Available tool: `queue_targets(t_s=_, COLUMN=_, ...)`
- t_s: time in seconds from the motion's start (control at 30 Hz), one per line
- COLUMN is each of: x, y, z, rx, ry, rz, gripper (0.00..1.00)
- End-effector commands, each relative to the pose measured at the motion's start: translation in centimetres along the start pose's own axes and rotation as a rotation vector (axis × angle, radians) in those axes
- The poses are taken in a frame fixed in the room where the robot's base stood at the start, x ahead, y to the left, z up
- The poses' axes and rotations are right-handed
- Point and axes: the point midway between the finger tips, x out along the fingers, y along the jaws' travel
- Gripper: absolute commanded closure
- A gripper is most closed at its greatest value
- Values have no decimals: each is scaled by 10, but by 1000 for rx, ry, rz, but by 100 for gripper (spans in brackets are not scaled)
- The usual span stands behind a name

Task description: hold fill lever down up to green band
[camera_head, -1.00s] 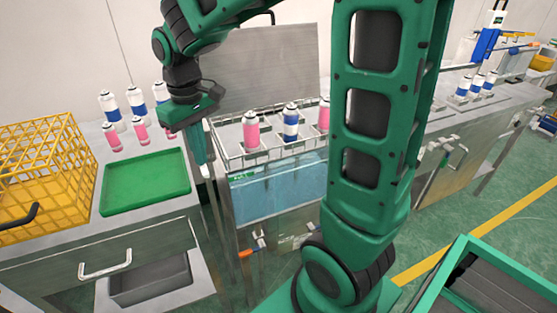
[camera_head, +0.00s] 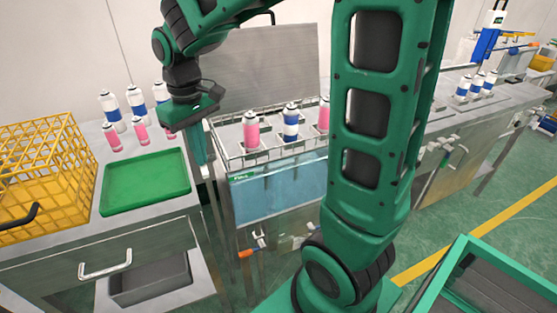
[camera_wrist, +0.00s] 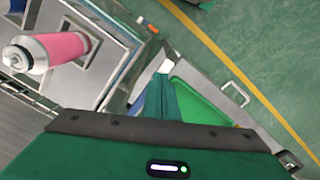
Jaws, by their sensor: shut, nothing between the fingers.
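My gripper (camera_head: 201,150) is shut with nothing between its fingers. It points down at the left end of the water bath (camera_head: 280,190), between the bath and the green tray's bench. In the wrist view its teal fingers (camera_wrist: 172,98) stand together, with a small white part (camera_wrist: 165,67) just beyond the tips; I cannot tell whether they touch. A small orange-tipped handle (camera_head: 245,253) sits low on the bath's front. It also shows in the wrist view (camera_wrist: 147,24), apart from the fingers. I cannot tell for sure which part is the fill lever. No green band on a gauge is readable.
A pink can (camera_head: 251,129) and a blue-banded can (camera_head: 291,122) stand in the bath's rack. The green tray (camera_head: 146,181) lies empty at left, beside a yellow crate (camera_head: 45,170). Several cans stand behind the tray. Open floor (camera_head: 480,215) is at right.

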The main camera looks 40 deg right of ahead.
Motion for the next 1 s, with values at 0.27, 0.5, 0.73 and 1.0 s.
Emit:
queue_targets(t_s=0.27, x=-6, y=0, z=1, rx=0, ry=0, rz=0, gripper=100)
queue_targets(t_s=0.5, x=-16, y=-1, z=2, rx=1, ry=1, rz=0, gripper=100)
queue_targets(t_s=0.73, x=-18, y=-1, z=3, rx=0, ry=-2, rz=0, gripper=100)
queue_targets(t_s=1.0, x=-18, y=-2, z=3, rx=0, ry=-2, rz=0, gripper=100)
